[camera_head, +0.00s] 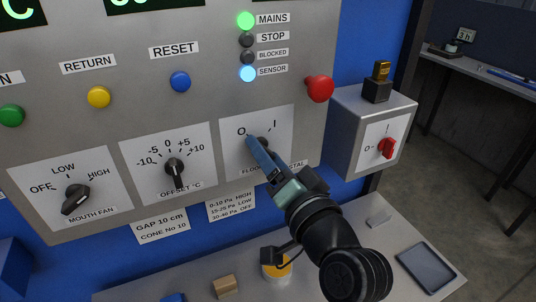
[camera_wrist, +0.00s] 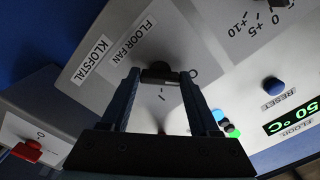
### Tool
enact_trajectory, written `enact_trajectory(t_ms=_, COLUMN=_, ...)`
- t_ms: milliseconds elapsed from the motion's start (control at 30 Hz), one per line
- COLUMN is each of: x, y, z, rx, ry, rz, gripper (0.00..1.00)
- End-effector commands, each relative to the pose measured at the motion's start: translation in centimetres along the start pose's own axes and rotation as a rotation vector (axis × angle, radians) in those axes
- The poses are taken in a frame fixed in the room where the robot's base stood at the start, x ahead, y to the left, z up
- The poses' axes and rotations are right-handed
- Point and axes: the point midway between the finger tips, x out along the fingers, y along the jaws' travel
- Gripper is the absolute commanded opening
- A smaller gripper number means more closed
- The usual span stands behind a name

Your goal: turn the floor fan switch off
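The floor fan switch is a dark rotary knob (camera_head: 264,144) on a white plate (camera_head: 284,120) marked O and I, low on the grey panel. In the wrist view the knob (camera_wrist: 159,73) lies between my two fingertips, beside the FLOOR FAN label (camera_wrist: 134,38). My gripper (camera_head: 256,146) has its blue fingers at the plate. The fingers stand wide apart, one on each side of the knob; I cannot tell whether they touch it. A finger partly covers the knob in the head view, and its pointing direction cannot be made out.
The offset knob (camera_head: 175,167) and mouth fan knob (camera_head: 76,198) are to the left. A red button (camera_head: 320,88) is just above right. A grey box with a red switch (camera_head: 386,148) is at the right. A bench (camera_head: 350,222) with small items lies below.

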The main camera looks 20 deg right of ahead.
Motion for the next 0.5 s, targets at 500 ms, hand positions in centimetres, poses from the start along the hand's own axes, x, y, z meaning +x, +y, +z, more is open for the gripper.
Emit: enact_trajectory(t_ms=500, x=-0.47, y=0.11, z=0.02, rx=0.003, ry=0.002, rz=0.0, gripper=0.9)
